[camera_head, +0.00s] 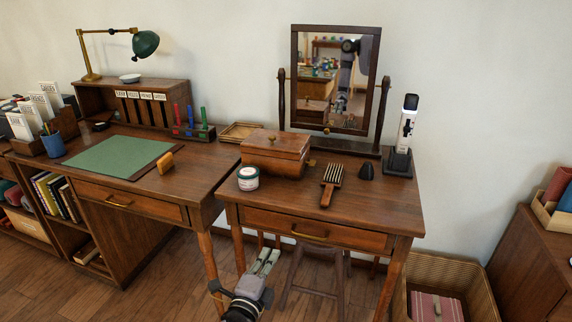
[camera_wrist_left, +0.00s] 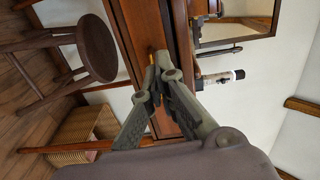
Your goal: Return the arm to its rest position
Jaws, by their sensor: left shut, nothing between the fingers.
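My left gripper (camera_head: 266,262) shows low in the middle of the head view, in front of and below the front edge of the dressing table (camera_head: 398,208). Its fingers are shut with nothing between them, and they point toward the table. In the left wrist view the closed fingertips (camera_wrist_left: 160,75) are in front of the table's drawer front; I cannot tell how near they are to it. My right gripper is not directly in view.
A wicker basket (camera_head: 478,290) stands on the floor at right. A desk (camera_head: 200,165) adjoins at left.

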